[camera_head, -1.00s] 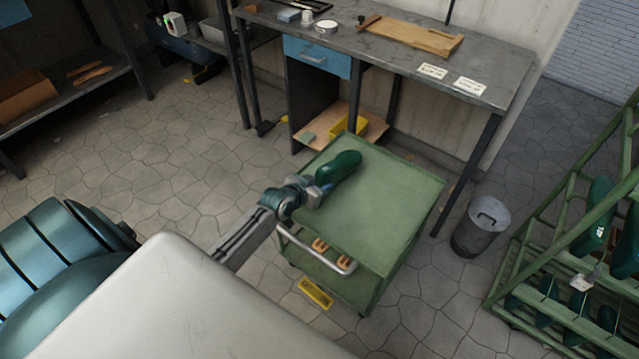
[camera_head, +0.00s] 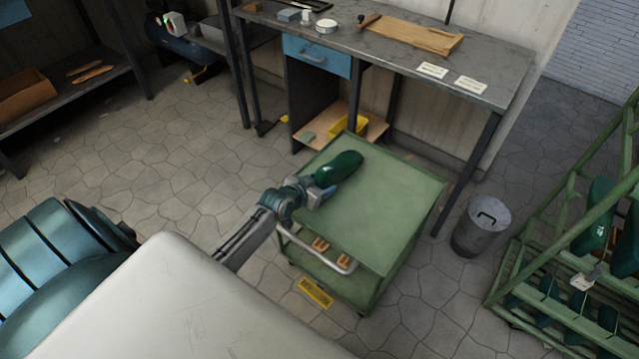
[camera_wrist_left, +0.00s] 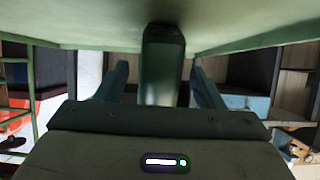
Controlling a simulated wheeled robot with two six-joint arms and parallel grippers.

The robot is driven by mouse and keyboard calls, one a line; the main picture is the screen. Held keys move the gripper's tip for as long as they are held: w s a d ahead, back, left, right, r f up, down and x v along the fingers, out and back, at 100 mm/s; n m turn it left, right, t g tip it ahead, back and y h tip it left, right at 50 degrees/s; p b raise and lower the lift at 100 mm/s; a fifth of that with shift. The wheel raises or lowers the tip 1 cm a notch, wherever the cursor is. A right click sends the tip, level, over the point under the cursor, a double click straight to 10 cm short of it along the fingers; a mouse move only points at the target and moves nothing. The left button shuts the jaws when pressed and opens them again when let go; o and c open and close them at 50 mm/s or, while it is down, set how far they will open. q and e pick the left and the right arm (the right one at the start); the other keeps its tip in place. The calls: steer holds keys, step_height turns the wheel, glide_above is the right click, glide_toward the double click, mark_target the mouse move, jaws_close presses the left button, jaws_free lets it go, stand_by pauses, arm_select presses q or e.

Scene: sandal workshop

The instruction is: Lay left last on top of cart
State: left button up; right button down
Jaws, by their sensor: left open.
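The left last, a dark green foot-shaped form (camera_head: 340,168), lies on the top of the green cart (camera_head: 385,205), near its left side. My left gripper (camera_head: 322,190) is at the near end of the last, low over the cart top. In the left wrist view the last (camera_wrist_left: 163,65) stands between the two fingers (camera_wrist_left: 160,85), with a gap on each side, so the gripper is open around it. The pale green cart top (camera_wrist_left: 240,25) fills the upper part of that view. My right gripper is not in view.
A workbench (camera_head: 400,55) with a wooden board (camera_head: 420,38) stands behind the cart. A metal bin (camera_head: 481,228) is right of the cart. A green rack (camera_head: 545,235) with more green lasts is at the far right. The cart's handle (camera_head: 318,252) faces me.

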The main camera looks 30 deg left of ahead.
arm_select(q)
steer(key=shift+s, duration=0.1)
steer(key=p+v, duration=0.1)
steer(key=v, duration=0.4)
steer(key=shift+s+r, duration=0.15)
steer(key=shift+r, duration=0.05)
steer(key=p+v, duration=0.1)
steer(key=v, duration=0.4)
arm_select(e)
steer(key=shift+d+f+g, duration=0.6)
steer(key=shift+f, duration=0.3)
arm_select(q)
steer(key=shift+s+d, duration=0.1)
steer(key=shift+s, duration=0.05)
